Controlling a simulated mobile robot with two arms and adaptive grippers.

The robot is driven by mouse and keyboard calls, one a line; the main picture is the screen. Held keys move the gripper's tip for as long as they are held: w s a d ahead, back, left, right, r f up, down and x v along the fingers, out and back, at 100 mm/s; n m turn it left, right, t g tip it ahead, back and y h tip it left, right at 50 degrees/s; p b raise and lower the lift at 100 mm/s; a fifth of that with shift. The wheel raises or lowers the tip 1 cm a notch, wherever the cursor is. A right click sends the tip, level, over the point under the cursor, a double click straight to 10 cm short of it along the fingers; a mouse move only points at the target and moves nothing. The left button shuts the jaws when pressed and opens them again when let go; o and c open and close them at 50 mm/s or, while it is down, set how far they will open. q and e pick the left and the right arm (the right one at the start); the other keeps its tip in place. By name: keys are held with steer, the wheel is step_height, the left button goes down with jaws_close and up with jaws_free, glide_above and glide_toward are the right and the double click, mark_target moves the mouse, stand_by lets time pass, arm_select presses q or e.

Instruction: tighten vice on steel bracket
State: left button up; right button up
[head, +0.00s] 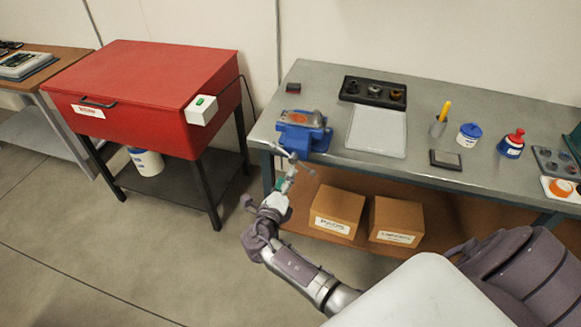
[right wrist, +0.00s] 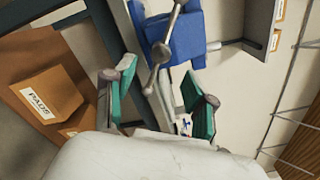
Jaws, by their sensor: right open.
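A blue vice (head: 305,139) stands at the left front edge of the grey workbench, with an orange-brown patch and a grey piece on top. I cannot tell for sure which part is the steel bracket. The vice's metal handle bar (head: 287,153) sticks out over the front edge. My right gripper (head: 287,174) is just below and in front of it. In the right wrist view the gripper (right wrist: 160,72) is open, its green-padded fingers on either side of the screw and handle bar (right wrist: 162,50), with the blue vice (right wrist: 184,36) beyond. No grip on the bar shows. My left gripper is out of view.
Two cardboard boxes (head: 337,208) sit on the shelf below. A red cabinet (head: 130,90) stands left, with floor between.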

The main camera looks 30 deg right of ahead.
steer(key=v, duration=0.5)
stand_by(0.4)
steer(key=s+a+f+m+g+y, duration=0.1)
steer(key=s+f+m+g+y, duration=0.45)
steer(key=f, duration=1.05)
steer(key=s+a+f+m+g+y, duration=0.1)
steer(key=s+f+m+y, duration=0.35)
steer(key=s+f, duration=0.8)
steer(key=s+f+m+g+y, duration=0.1)
steer(key=s+f+m, duration=0.4)
steer(key=s+m, duration=0.3)
steer(key=s+a+f+m+g+y, duration=0.1)
steer(key=s+f+m, duration=0.5)
steer(key=s+m, duration=0.2)
steer(key=s+a+f+m+g+y+b, duration=0.1)
steer(key=s+f+m+g, duration=0.1)
steer(key=s+f+m, duration=0.3)
steer(key=s+m, duration=0.4)
steer(key=s, duration=0.2)
steer(key=shift+a+f+y, duration=0.2)
steer(key=shift+f+y, duration=0.15)
steer(key=shift+y, duration=0.05)
